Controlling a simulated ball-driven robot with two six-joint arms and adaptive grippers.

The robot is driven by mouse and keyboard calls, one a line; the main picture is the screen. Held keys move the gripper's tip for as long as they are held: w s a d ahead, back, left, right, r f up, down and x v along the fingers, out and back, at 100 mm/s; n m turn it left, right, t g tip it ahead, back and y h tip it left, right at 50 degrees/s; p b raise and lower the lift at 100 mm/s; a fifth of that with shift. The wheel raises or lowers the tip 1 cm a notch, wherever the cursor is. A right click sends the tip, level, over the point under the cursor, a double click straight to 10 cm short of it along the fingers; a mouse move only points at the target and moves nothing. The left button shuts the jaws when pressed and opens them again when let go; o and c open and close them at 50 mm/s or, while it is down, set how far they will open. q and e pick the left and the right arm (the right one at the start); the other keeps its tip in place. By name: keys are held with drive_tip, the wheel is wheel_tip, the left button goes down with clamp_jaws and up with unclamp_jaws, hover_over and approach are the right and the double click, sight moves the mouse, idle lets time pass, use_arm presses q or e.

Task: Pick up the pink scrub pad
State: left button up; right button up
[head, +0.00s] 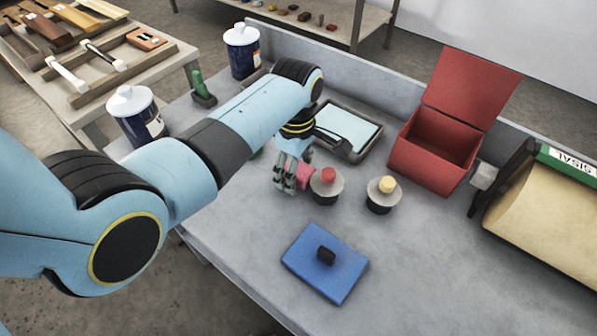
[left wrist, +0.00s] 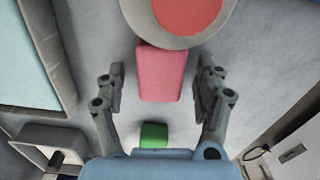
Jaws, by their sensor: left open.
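The pink scrub pad (left wrist: 160,75) is a small pink block on the grey table, between the two open fingers of my left gripper (left wrist: 158,90) in the left wrist view. A gap shows on each side of it. In the head view the pad (head: 304,176) shows beside my left gripper (head: 287,172), partly hidden by the fingers. The pad lies right by a grey round knob with a red top (head: 328,178); I cannot tell whether they touch. My right gripper is not in view.
A second round knob with a yellow top (head: 383,190) stands to the right. A blue slab (head: 325,262) lies in front. A framed tray (head: 346,131) and an open red box (head: 435,145) stand behind. A green block (left wrist: 154,134) lies near the wrist. The table's front right is clear.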

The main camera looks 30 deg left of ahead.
use_arm(q)
drive_tip(key=shift+c, duration=0.2)
drive_tip(key=c, duration=1)
drive_tip(key=shift+r, duration=0.1)
wheel_tip(320, 180, up, 10)
drive_tip(key=shift+f, duration=0.1)
drive_tip(key=o, duration=0.4)
drive_tip(key=c, duration=0.5)
